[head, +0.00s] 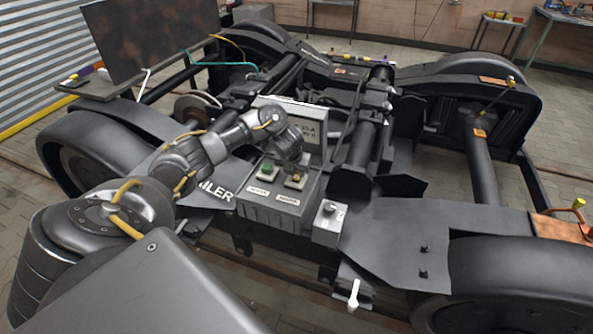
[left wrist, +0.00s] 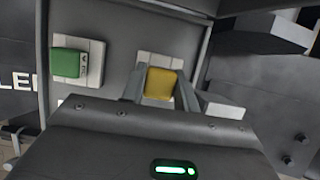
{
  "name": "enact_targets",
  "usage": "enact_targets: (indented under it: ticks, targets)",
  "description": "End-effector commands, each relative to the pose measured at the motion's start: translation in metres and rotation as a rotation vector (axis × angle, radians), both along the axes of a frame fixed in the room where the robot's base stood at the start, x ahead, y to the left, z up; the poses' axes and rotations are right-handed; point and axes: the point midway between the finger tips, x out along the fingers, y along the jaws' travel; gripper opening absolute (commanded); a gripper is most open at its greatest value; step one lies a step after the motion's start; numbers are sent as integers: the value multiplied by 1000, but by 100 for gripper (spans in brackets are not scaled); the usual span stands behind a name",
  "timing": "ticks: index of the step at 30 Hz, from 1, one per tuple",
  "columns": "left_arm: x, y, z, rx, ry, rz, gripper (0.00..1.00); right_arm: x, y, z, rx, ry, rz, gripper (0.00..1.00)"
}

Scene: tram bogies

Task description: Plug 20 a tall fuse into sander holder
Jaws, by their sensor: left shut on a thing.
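A grey fuse box (head: 268,214) with its lid raised sits on the bogie frame in the head view. Its left holder (left wrist: 95,62) carries a green fuse (left wrist: 67,63), which also shows in the head view (head: 267,169). My left gripper (left wrist: 160,90) is shut on a yellow fuse (left wrist: 161,84), directly over the pale right holder (left wrist: 160,58). In the head view, my left gripper (head: 292,167) reaches down to that holder. I cannot tell whether the yellow fuse is fully seated. Labels sit below the holders, too small to read surely. My right gripper is not in view.
The raised lid (head: 310,125) stands right behind my left gripper. A small grey switch box (head: 329,224) adjoins the fuse box on the right. A white lever (head: 353,293) hangs below the frame edge. Dark wheel covers (head: 520,270) flank the bogie.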

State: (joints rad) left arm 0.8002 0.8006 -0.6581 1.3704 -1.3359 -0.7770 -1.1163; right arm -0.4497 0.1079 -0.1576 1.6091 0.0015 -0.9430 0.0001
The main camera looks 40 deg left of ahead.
Motion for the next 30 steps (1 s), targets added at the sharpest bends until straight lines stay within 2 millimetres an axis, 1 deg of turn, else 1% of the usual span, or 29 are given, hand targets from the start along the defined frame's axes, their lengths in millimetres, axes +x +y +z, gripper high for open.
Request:
enact_targets:
  ticks: [5, 22, 23, 27, 28, 30]
  targets:
    - [0, 0, 0, 0, 0, 0, 10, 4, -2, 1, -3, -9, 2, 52]
    - [0, 0, -11, 1, 0, 0, 10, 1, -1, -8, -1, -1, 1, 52]
    - [0, 0, -10, 1, 0, 0, 34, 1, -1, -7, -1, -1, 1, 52]
    - [0, 0, -9, 1, 0, 0, 52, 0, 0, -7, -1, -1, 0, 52]
    - [0, 0, -9, 1, 0, 0, 56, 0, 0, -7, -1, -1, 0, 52]
    - [0, 0, -9, 1, 0, 0, 56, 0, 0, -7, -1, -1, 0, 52]
